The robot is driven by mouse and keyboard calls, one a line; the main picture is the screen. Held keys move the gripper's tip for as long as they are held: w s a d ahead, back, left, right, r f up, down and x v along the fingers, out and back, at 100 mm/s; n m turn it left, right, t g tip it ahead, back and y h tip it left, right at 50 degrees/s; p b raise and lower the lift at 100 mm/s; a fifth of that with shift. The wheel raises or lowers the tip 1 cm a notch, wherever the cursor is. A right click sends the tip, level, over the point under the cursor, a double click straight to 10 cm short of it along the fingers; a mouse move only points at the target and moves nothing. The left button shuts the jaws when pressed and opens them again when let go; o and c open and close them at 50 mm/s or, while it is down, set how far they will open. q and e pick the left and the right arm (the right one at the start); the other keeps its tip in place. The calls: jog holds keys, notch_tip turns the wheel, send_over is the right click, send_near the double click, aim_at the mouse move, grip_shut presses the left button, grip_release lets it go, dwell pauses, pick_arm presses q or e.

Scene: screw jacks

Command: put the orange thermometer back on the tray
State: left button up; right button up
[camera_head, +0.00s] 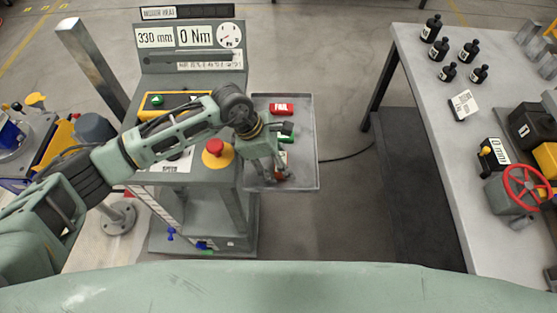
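The grey tray (308,170) is attached to the right side of the machine stand. My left gripper (268,174) points down over the tray's lower left part. A small orange-red and white object (282,160) shows beside its fingers, partly hidden by them. It may be the orange thermometer, but it is too small and covered to be sure. I cannot tell whether the fingers hold it or it lies on the tray. A red FAIL block (282,109) and a partly hidden green block (288,137) lie in the tray. My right gripper is not in view.
The machine stand has a red stop button (214,149) left of the tray and a display panel (190,50) behind. A grey table (425,110) at the right holds black bottles (439,48) and a red handwheel (527,187). Open floor lies between stand and table.

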pick_arm(q)
jog(key=shift+s+a+f+b, duration=0.15)
jog(key=shift+s+f+b, duration=0.15)
jog(key=shift+f+b, duration=0.3)
jog(key=o, duration=1.1)
jog(key=shift+f, duration=0.15)
jog(key=o, duration=0.3)
jog(key=shift+w+f, duration=0.1)
jog(key=shift+w, duration=0.2)
jog(key=shift+r, duration=0.2)
jog(key=shift+r, duration=0.15)
